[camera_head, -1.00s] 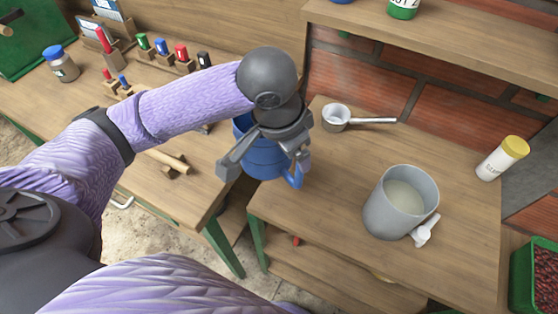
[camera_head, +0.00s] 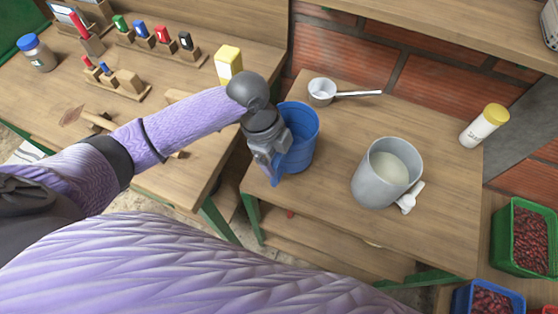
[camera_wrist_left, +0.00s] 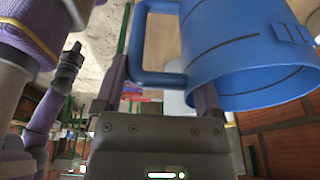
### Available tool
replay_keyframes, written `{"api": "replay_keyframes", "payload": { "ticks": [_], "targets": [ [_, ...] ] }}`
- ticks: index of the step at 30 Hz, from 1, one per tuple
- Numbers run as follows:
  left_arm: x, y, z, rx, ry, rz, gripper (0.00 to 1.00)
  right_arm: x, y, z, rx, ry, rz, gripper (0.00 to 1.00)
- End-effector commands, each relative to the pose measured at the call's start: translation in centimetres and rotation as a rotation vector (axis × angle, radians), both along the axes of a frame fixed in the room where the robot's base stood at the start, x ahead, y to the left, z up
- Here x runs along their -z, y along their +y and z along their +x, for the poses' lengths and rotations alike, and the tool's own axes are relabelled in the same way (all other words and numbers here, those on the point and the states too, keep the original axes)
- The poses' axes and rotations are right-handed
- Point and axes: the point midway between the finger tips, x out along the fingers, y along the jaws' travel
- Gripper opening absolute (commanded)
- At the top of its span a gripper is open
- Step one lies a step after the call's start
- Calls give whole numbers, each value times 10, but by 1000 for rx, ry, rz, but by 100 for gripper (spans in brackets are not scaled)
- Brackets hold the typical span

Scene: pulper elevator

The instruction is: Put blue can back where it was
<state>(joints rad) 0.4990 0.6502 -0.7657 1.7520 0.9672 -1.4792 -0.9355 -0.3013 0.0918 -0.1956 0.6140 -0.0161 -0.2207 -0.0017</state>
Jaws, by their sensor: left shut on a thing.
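The blue can (camera_head: 303,140), a pitcher with a side handle, is upright over the left part of the right-hand table. I cannot tell whether its base touches the wood. My left gripper (camera_head: 272,162) is shut on the can's handle, at the can's left side. In the left wrist view the can (camera_wrist_left: 245,45) fills the upper right, and its handle (camera_wrist_left: 157,79) lies between the fingers of my left gripper (camera_wrist_left: 160,88). A dark, small shape at the left of that view looks like my right gripper (camera_wrist_left: 72,58); its jaws are unclear.
A gap separates the tables.

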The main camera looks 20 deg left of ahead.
Motion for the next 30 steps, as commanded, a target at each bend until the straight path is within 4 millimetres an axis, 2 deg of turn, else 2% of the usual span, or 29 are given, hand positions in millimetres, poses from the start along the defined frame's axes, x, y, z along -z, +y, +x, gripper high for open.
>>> {"api": "replay_keyframes", "payload": {
  "ticks": [4,6,15,16,18,25,28,30],
  "targets": [
    [29,0,0,-1,2,1,0,11,0,-1,0,2,0,0],
    [37,0,-1,-1,1,1,0,13,0,-1,0,2,1,0],
    [38,0,0,0,-1,1,0,13,0,0,-1,1,1,0],
    [38,0,0,-1,-1,1,90,13,0,0,-1,0,1,0],
    [37,0,0,0,-1,1,100,12,0,0,-1,0,1,0],
    [34,0,0,-1,-2,1,100,10,0,1,-1,-1,1,0],
    [16,5,1,-1,-5,2,100,3,0,1,-1,-3,1,0],
    [-5,10,1,-2,-7,2,100,-5,0,2,-1,-5,1,0]
  ]
}}
